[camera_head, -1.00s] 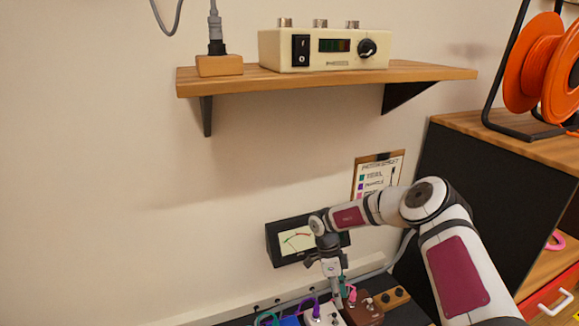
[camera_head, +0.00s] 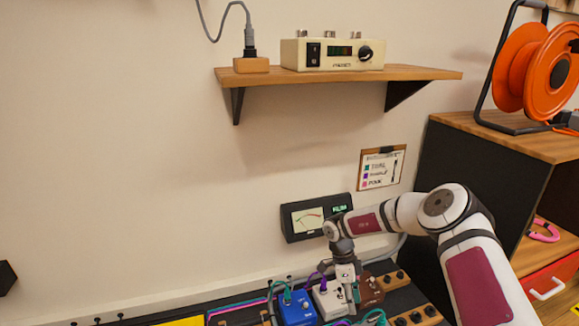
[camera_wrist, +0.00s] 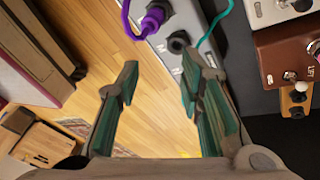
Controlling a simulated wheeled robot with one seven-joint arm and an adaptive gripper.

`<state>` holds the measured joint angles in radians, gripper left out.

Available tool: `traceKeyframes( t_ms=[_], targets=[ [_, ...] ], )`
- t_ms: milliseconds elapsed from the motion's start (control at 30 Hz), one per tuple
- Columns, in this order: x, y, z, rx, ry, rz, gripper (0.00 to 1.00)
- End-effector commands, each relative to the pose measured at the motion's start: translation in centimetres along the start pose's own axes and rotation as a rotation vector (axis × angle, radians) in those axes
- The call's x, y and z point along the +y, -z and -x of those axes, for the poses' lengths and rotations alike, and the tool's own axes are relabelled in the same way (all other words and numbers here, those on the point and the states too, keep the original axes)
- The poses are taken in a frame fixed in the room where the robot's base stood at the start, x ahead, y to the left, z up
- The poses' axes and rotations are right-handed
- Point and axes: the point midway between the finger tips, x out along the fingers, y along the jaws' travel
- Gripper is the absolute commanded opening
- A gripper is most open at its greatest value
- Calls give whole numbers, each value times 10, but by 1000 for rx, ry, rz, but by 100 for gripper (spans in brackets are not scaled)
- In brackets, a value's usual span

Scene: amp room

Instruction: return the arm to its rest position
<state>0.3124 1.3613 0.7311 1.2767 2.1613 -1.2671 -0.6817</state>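My arm reaches in from the right in the head view, bent at the elbow and pointing down at its end. My gripper (camera_head: 347,292) is low over the pedal row, by the white pedal (camera_head: 329,300) and the brown pedal (camera_head: 369,292). In the wrist view my gripper (camera_wrist: 158,88) has its two teal-padded fingers well apart, with only wooden floor and a pedal's edge seen between them. It is open and empty. A grey pedal (camera_wrist: 187,22) with a purple plug (camera_wrist: 153,20) lies just beyond the fingertips.
A blue pedal (camera_head: 295,308) stands left of the white one. A meter (camera_head: 309,219) and a clipboard (camera_head: 382,168) are behind my arm. A wall shelf (camera_head: 350,77) carries an amp unit (camera_head: 333,53). A cabinet (camera_head: 477,175) with an orange cable reel (camera_head: 550,70) is at right.

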Motion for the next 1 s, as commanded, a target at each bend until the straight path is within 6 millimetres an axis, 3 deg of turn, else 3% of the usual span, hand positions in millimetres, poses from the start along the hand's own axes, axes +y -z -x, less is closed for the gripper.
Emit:
traceKeyframes(
  t_ms=[333, 567, 667, 800, 933, 1000],
  targets=[
    [-36, 11, 46, 18, 225, 25, 34],
    [-69, 19, 111, 27, 482, 82, 34],
    [-82, 21, 157, 29, 636, 132, 34],
    [-89, 21, 244, 24, 894, 254, 34],
    [-73, 14, 320, 13, 1098, 407, 34],
    [-56, 8, 356, 6, 1188, 501, 34]
  ],
)
